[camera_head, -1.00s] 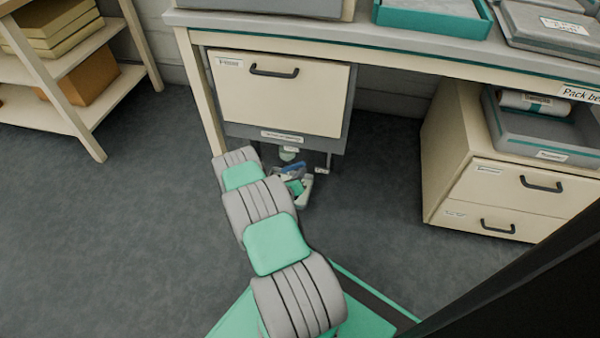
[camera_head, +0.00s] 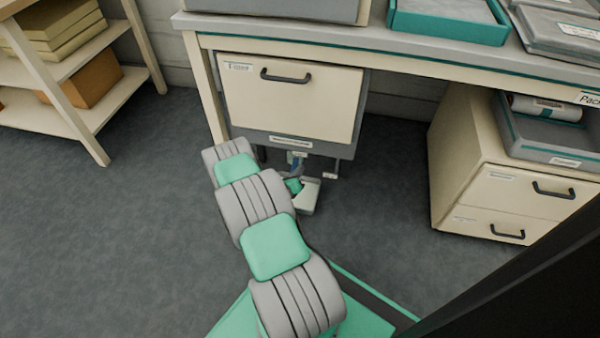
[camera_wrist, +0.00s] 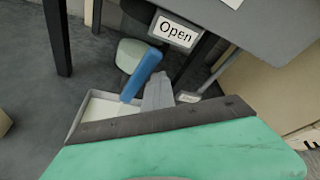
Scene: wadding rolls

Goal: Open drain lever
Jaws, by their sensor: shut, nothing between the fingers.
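The blue drain lever (camera_wrist: 143,72) slants up to the right below the cabinet, its upper end near the "Open" label (camera_wrist: 175,30). It shows small in the head view (camera_head: 297,160), partly hidden by my arm. A pale round fitting (camera_wrist: 132,54) sits behind the lever. My gripper (camera_wrist: 158,90) is shut and empty, its grey fingertips just right of the lever's lower part. I cannot tell whether they touch. A second small label (camera_wrist: 188,97) lies right of the fingertips, too small to read surely.
The cabinet with a handled front (camera_head: 290,95) hangs under the workbench (camera_head: 400,60). A thin dark leg (camera_wrist: 57,40) stands left of the lever. A drawer unit (camera_head: 500,180) is to the right, a shelf rack (camera_head: 75,80) to the left. The floor (camera_head: 130,220) is clear at left.

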